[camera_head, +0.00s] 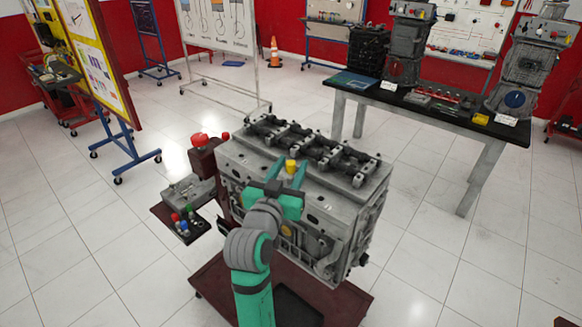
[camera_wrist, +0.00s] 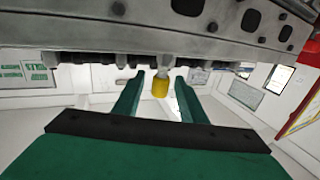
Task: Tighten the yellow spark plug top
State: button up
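The yellow spark plug top (camera_head: 291,166) stands on the top face of the grey engine block (camera_head: 345,215), near the edge closest to my arm. In the wrist view the yellow top (camera_wrist: 160,85) sits between my two green fingers, with a pale stem beside it. My gripper (camera_head: 285,178) is at the plug; it also shows in the wrist view (camera_wrist: 157,88). The fingers are open, with a visible gap on each side of the yellow top. Its base is partly hidden by the gripper in the head view.
A side tray (camera_head: 165,218) with red, blue and green topped pieces is left of the engine. A dark red stand (camera_head: 345,305) is under the engine. A table (camera_head: 455,121) with engine parts stands at the back right. Open tiled floor lies left and right.

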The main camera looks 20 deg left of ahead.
jog(key=shift+w, duration=0.1)
grip_shut()
jog(key=shift+a+m+h, duration=0.1)
jog(key=shift+m+h, duration=0.2)
jog(key=shift+h, duration=0.2)
jog(key=m+h, duration=0.1)
jog(key=h, duration=0.1)
jog(key=shift+m+h, duration=0.4)
jog(key=m+g+h, duration=0.1)
jog(key=m+h, duration=0.1)
jog(key=h, duration=0.1)
jog(key=m+g+h, duration=0.2)
jog(key=h, duration=0.1)
jog(key=m+g+h, duration=0.4)
jog(key=h, duration=0.1)
jog(key=shift+m, duration=0.3)
jog(key=shift+m+g+h, duration=1.1)
jog(key=shift+m+g, duration=0.2)
jog(key=shift+g, duration=0.7)
jog(key=shift+f+g, duration=0.1)
jog(key=shift+g, duration=0.3)
